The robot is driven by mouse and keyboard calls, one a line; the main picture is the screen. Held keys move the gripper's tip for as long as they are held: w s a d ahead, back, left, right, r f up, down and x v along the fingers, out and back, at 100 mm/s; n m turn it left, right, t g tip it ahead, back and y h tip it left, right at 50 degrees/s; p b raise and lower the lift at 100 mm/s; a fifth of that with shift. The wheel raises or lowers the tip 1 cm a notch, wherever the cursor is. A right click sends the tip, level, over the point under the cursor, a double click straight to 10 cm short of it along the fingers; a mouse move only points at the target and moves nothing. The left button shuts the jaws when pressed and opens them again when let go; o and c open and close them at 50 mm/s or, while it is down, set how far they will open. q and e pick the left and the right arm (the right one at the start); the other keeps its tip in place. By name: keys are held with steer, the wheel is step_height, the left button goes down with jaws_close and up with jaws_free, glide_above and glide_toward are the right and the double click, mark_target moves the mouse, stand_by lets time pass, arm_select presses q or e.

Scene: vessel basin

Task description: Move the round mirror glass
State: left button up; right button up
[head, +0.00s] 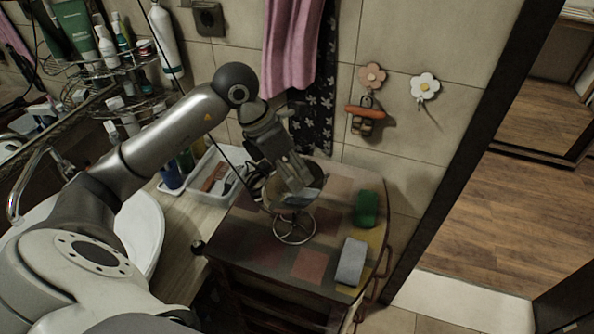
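The round mirror glass (309,197) is on a thin metal stand with a ring-shaped base (294,228). The stand is upright on a small patchwork-topped cabinet (310,264). My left gripper (297,183) reaches in from above and behind, over the mirror, and hides much of the glass. The fingers overlap the mirror in this view. I cannot tell if they touch it or how wide they are apart. My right gripper is not in view.
A green block-like item (365,208) and a grey one (350,262) lie on the cabinet's right side. A white tray (208,190) with brushes and a sink (147,222) are to the left. A pink towel (291,45) hangs behind. Floor is open at right.

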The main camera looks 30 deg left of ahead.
arm_select(q)
steer(key=shift+d+f, duration=0.25)
steer(key=shift+f, duration=0.35)
steer(key=shift+w, duration=0.1)
steer(key=shift+c, duration=0.7)
steer(key=c, duration=0.5)
jaws_close()
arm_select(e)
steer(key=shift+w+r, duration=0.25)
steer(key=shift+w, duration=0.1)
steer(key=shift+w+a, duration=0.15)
